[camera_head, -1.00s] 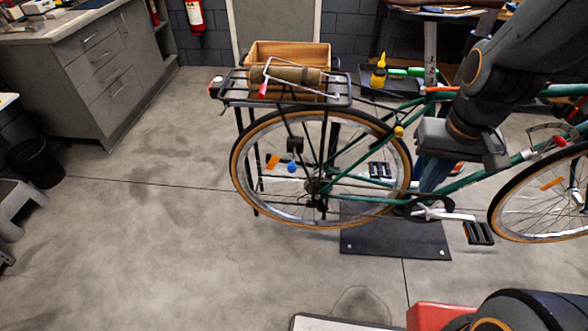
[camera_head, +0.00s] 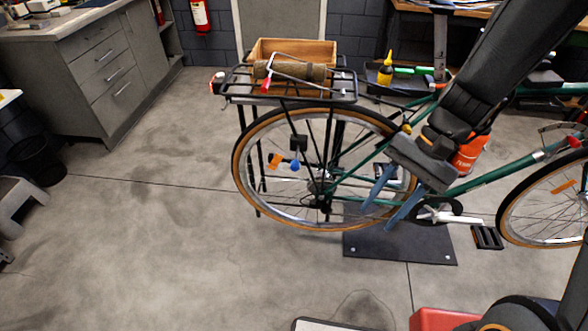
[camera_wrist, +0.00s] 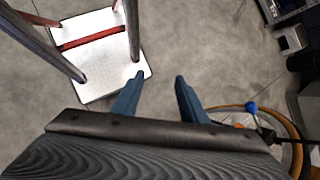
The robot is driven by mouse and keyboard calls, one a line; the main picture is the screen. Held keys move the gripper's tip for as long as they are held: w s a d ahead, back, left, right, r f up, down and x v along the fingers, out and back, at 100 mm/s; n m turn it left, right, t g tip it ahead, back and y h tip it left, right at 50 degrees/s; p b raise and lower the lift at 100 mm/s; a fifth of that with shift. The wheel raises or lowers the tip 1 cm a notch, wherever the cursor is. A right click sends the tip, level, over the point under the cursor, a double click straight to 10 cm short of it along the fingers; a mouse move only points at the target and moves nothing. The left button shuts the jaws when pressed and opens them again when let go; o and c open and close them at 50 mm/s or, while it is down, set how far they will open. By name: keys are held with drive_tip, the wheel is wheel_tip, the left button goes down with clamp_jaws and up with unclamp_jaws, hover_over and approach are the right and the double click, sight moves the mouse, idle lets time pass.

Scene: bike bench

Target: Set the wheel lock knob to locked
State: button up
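A round blue knob (camera_head: 295,166) sits at the left side of the bike's rear wheel (camera_head: 236,170), level with an orange reflector. It also shows in the wrist view (camera_wrist: 251,106), right of my fingers. I take it for the wheel lock knob; whether it is locked I cannot read. My gripper (camera_head: 376,218) has its two blue fingers apart and empty. In the head view it is in front of the bike's frame near the crank, right of and lower than the knob. In the wrist view, bare floor shows between the fingertips (camera_wrist: 160,77).
The green bike (camera_head: 470,185) stands over a dark floor plate (camera_head: 400,246). A rear rack (camera_head: 340,92) carries a rolled bundle (camera_head: 290,71), with a wooden crate (camera_head: 325,50) behind. A red-and-white step (camera_wrist: 110,80) is below. The floor left of the wheel is clear.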

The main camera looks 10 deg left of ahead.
drive_tip(key=w+a+f+m+g+y+b, duration=0.1)
drive_tip(key=w+a+f+m+y, duration=0.15)
drive_tip(key=a, duration=0.35)
drive_tip(key=m+t+y+b, duration=0.3)
drive_tip(key=m+t+y, duration=0.1)
drive_tip(key=m+y, duration=0.6)
approach(294, 166)
drive_tip(key=w+a+f+n, duration=0.1)
drive_tip(key=a+f, duration=0.1)
drive_tip(key=a, duration=0.2)
drive_tip(key=shift+y, duration=0.35)
drive_tip(key=a+p, duration=0.1)
drive_tip(key=a, duration=0.5)
drive_tip(key=shift+s+a+r+p, duration=0.1)
drive_tip(key=shift+s+a+p, duration=0.1)
drive_tip(key=shift+p, duration=0.15)
drive_tip(key=shift+c, duration=0.3)
clamp_jaws()
